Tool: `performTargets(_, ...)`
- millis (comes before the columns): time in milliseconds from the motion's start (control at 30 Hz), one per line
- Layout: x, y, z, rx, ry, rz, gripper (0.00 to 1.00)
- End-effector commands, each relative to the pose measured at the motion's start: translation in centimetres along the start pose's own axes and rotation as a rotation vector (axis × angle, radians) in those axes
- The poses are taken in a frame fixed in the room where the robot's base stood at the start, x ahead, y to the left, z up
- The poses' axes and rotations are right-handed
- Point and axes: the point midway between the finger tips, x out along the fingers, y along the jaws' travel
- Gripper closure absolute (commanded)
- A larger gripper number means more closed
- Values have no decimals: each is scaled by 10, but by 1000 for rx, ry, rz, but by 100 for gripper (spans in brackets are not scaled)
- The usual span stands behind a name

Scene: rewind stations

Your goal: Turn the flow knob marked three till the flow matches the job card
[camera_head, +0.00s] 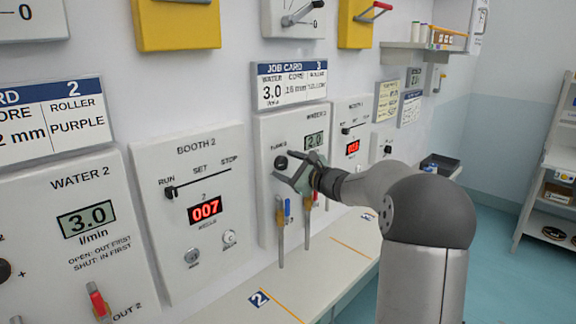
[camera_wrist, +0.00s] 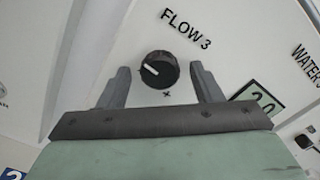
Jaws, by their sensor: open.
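The black flow knob marked FLOW 3 (camera_wrist: 160,70) sits on a white panel, with a white pointer line toward its upper left in the wrist view. In the head view it shows as a dark disc (camera_head: 281,162) on the WATER 3 panel. My gripper (camera_wrist: 158,82) is open, its two grey fingers either side of the knob; I cannot tell whether they touch it. It also shows in the head view (camera_head: 290,172). The green flow display (camera_head: 315,140) seems to read 2.0. The job card 3 (camera_head: 291,84) above gives water 3.0.
Valve handles with blue (camera_head: 287,210) and red (camera_head: 314,194) grips stand just below my gripper. The BOOTH 2 panel (camera_head: 195,210) is to the left, with a lit counter. The white ledge (camera_head: 345,262) below is mostly bare.

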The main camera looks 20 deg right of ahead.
Motion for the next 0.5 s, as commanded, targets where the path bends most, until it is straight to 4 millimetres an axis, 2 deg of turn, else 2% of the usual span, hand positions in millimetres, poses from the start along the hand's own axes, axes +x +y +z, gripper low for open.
performTargets(100,0,0,0,0,0,0,41)
performTargets(267,0,0,0,0,0,0,85)
performTargets(500,0,0,0,58,0,1,86)
